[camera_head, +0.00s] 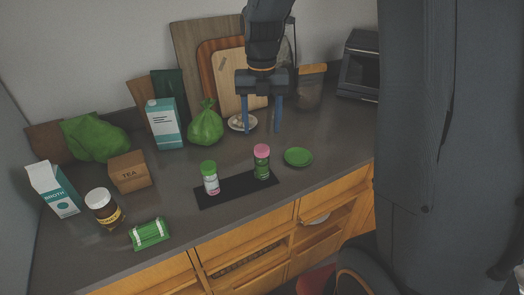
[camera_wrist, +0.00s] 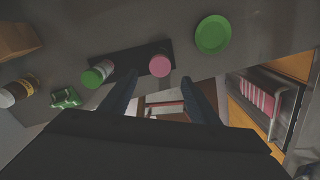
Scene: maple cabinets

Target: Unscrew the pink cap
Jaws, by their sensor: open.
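A green jar with a pink cap (camera_head: 262,149) stands upright on the right part of a black mat (camera_head: 236,190). The pink cap (camera_wrist: 160,66) also shows in the wrist view, seen from above between the lines of my fingers. A second jar, pale with a green cap (camera_head: 208,167), stands on the left part of the mat; its green cap (camera_wrist: 92,78) shows left in the wrist view. My gripper (camera_head: 262,131) is open and empty, pointing down above the counter. In the head view its fingertips end just above the pink cap's height in the picture, apart from it.
A green plate (camera_head: 299,157) lies right of the pink-capped jar. A green bag (camera_head: 206,126), a blue-white carton (camera_head: 164,124) and cutting boards (camera_head: 191,60) stand behind. A tea box (camera_head: 129,172), a brown jar (camera_head: 103,208) and a green packet (camera_head: 150,234) are left. Drawers (camera_head: 246,262) below stand partly open.

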